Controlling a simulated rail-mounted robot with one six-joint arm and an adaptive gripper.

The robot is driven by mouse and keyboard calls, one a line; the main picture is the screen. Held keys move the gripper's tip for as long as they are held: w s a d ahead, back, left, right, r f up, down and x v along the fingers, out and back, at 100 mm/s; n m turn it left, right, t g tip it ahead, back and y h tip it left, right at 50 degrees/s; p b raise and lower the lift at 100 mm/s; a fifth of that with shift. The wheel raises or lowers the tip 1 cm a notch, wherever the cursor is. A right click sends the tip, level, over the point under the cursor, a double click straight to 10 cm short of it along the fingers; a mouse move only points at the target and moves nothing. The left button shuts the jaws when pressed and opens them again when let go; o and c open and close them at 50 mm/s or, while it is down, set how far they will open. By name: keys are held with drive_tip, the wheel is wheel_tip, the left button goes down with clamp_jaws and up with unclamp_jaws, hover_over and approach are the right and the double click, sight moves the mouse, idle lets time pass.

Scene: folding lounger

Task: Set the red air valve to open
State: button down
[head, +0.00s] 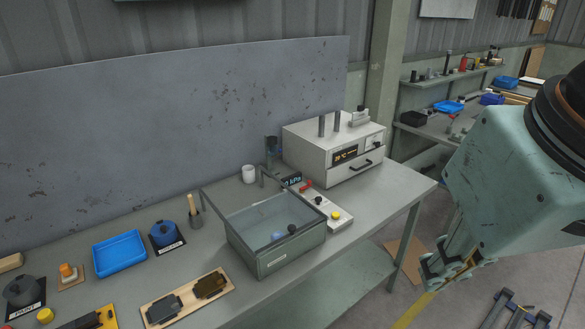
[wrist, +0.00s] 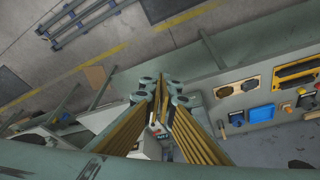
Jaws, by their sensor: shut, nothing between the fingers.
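The red air valve (head: 305,186) is a small red lever beside a dark pressure display (head: 291,180), at the back of a pale control panel (head: 345,224). The panel also carries a black knob (head: 318,200) and a yellow button (head: 336,215). Which way the lever is set is too small to tell. A glass-topped box (head: 290,255) stands just left of the panel. My gripper (head: 455,272) is off the table's right side, well apart from the valve. In the wrist view its yellow-sided fingers (wrist: 161,88) are closed together and empty, and they cover part of the view.
A white oven (head: 330,150) with posts on top stands behind the panel. A white cup (head: 249,174), a blue tray (head: 118,253) and a wooden board with dark parts (head: 225,290) are on the table (head: 395,195). Open floor lies right of the table.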

drive_tip(key=c, duration=3.3)
unclamp_jaws()
drive_tip(key=shift+c, duration=0.2)
drive_tip(key=o, duration=0.5)
drive_tip(key=shift+w+r, duration=0.1)
drive_tip(key=shift+w, duration=0.05)
drive_tip(key=shift+o, duration=0.8)
drive_tip(key=shift+w+r, duration=0.1)
drive_tip(key=shift+w, duration=0.15)
drive_tip(key=w+a+r+n+p, duration=0.1)
drive_tip(key=w+a+p, duration=0.1)
drive_tip(key=w, duration=3.7)
drive_tip(key=w+f+p, duration=0.1)
drive_tip(key=w+f, duration=1.1)
drive_tip(key=w, duration=0.4)
drive_tip(key=w+a+f+n, duration=0.1)
drive_tip(key=w+f, duration=1.1)
drive_tip(key=w, duration=0.5)
drive_tip(key=shift+f+t+y+p, duration=0.3)
drive_tip(key=shift+y+p, duration=0.05)
drive_tip(key=shift+y, duration=0.05)
